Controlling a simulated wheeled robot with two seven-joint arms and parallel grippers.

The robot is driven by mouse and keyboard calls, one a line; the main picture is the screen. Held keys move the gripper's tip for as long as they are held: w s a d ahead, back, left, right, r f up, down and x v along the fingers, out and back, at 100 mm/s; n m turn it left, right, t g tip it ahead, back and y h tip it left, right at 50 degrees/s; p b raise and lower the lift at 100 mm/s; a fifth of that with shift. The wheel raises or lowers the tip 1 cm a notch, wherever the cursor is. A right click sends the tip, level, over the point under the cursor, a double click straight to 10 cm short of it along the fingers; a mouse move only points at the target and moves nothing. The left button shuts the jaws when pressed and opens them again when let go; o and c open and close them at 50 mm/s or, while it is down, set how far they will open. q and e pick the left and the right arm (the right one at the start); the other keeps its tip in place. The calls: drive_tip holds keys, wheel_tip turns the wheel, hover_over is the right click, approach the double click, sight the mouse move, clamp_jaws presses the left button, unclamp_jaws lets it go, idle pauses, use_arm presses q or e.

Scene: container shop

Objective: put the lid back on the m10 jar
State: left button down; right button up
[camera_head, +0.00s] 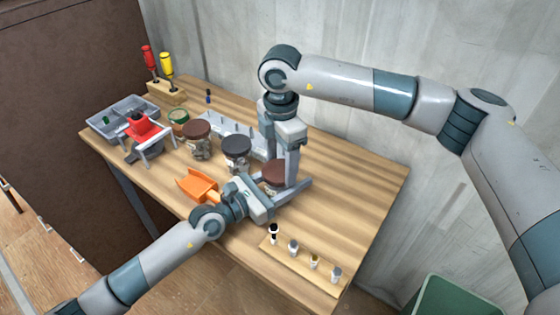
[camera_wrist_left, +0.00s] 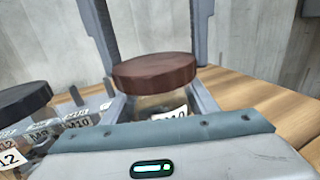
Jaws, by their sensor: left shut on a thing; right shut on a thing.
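The M10 jar (camera_wrist_left: 160,106) is a clear jar with a white label, standing on the wooden table. Its brown lid (camera_wrist_left: 155,72) is at the jar's mouth, directly above the body; it also shows in the head view (camera_head: 273,174). I cannot tell whether it is fully seated. My left gripper (camera_head: 281,185) is low and shut on the jar, one finger on each side. My right gripper (camera_head: 283,172) comes from above, shut on the lid, its upright fingers on either side. The jar's lower part is hidden by my left gripper.
A dark-lidded jar (camera_head: 236,146) and a brown-lidded jar (camera_head: 197,130) stand to the left. An orange scoop (camera_head: 196,186) lies near my left wrist. A board (camera_head: 292,265) with several small pieces lies in front. A grey tray (camera_head: 101,124) is far left. The table's right side is clear.

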drive_tip(key=m, duration=0.5)
drive_tip(key=shift+s, duration=0.15)
drive_tip(key=o, duration=1.1)
drive_tip(key=shift+r, duration=0.1)
drive_tip(key=shift+r, duration=2.2)
